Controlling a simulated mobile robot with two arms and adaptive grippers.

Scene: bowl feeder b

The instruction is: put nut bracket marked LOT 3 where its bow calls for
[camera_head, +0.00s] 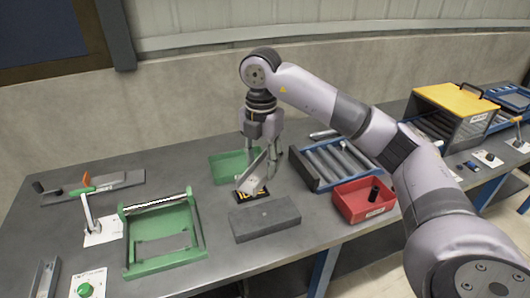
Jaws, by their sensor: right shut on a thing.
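My right gripper (262,148) points down over the middle of the bench and is shut on a pale metal bracket (252,176). The bracket is tilted, just above or touching a small black and yellow marked plate (264,197); I cannot tell which. A LOT 3 marking or a bow in the bracket cannot be read at this size. My left gripper is out of view.
A green tray (218,168) lies behind the gripper, a grey block (264,219) in front. To the right are a roller tray (300,178) and a red bin (352,207) holding a black cylinder. A green fixture (136,263) and lever (88,212) stand left.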

